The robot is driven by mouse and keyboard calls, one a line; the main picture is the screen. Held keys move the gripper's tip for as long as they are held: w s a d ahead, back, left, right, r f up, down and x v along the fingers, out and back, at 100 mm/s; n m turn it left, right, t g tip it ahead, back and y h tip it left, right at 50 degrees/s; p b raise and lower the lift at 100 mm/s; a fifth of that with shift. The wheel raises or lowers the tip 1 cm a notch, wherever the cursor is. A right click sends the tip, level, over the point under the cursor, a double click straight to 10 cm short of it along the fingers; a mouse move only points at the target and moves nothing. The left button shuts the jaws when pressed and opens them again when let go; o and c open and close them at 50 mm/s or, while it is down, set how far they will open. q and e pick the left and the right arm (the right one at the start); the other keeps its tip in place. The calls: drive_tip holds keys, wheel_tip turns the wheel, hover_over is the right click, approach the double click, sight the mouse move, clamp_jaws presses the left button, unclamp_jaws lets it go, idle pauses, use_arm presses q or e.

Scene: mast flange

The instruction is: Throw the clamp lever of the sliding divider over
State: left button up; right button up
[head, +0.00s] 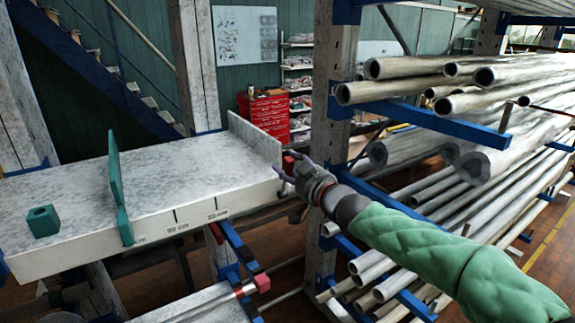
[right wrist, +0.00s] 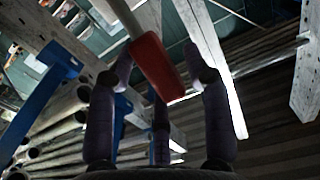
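A thin upright teal divider (head: 118,190) stands across a grey speckled shelf top, its foot lapping over the marked front edge. A red block-shaped grip (head: 288,163) shows at the right end of the shelf, partly hidden by my right gripper (head: 284,174). In the right wrist view the red grip (right wrist: 156,66) sits on a pale bar, between my dark spread fingers. The fingers look open around it, with gaps on both sides; contact cannot be told. I cannot tell whether this grip is the divider's clamp lever. My left gripper is out of view.
A teal block with a hole (head: 42,221) sits on the shelf's left part. A grey end plate (head: 255,138) stands at its right end. A red knob (head: 262,283) ends a lower bar. Racks of metal pipes (head: 440,90) on blue arms flank my right arm closely.

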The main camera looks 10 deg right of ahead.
drive_tip(key=shift+v, duration=2.35)
drive_tip(key=shift+a+r, duration=0.1)
drive_tip(key=shift+r, duration=0.05)
drive_tip(key=shift+p, duration=0.3)
